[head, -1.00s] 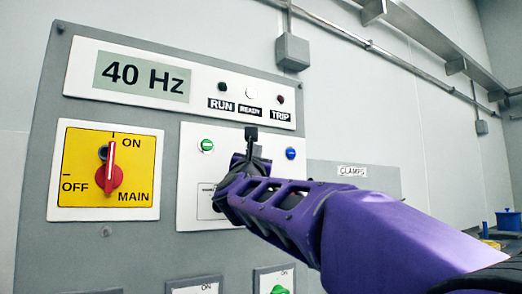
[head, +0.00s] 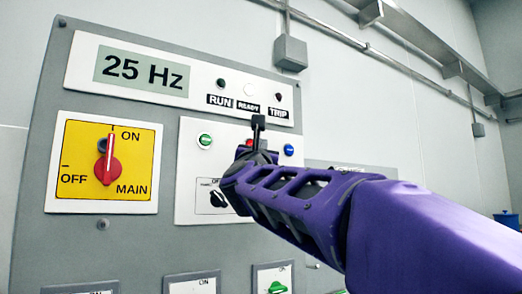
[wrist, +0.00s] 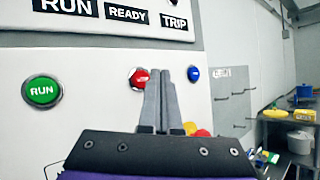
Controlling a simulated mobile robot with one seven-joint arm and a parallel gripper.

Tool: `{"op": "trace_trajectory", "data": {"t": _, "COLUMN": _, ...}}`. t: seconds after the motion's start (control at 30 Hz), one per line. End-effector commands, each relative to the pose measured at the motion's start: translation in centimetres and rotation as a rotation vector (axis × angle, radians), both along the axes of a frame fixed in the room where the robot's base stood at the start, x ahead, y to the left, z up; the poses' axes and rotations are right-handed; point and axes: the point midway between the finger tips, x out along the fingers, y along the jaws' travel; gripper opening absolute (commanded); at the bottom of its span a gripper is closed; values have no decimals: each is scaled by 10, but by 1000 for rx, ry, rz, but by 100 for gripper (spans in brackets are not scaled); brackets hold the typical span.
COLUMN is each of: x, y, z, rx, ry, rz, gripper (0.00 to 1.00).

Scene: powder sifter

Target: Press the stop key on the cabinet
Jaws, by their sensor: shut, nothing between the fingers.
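The stop key is taken to be the red round button on the cabinet's white plate, between the green RUN key (wrist: 42,91) and a blue key (wrist: 193,73). It shows in the wrist view (wrist: 140,75), partly hidden by my fingers, and as a small red patch in the head view (head: 249,142). My gripper (head: 258,122) is shut and empty. In the wrist view its fingertips (wrist: 160,76) overlap the red key's right side. I cannot tell whether they touch it. The cabinet's display (head: 142,71) reads 25 Hz.
Below the keys is a black selector knob (head: 217,198). The yellow main switch (head: 107,160) at left has its red handle pointing up towards ON. Lamps (head: 250,90) for RUN, READY and TRIP sit above. A bench with containers (wrist: 302,142) stands at right.

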Motion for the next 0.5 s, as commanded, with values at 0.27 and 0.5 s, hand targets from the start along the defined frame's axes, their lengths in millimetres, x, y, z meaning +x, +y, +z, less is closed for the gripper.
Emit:
{"op": "trace_trajectory", "data": {"t": 0.27, "x": -23, "y": -16, "z": -3, "rx": 1, "ry": -2, "rz": -1, "gripper": 0}}
{"op": "trace_trajectory", "data": {"t": 0.5, "x": -30, "y": -20, "z": -1, "rx": -1, "ry": 0, "rz": 0, "gripper": 0}}
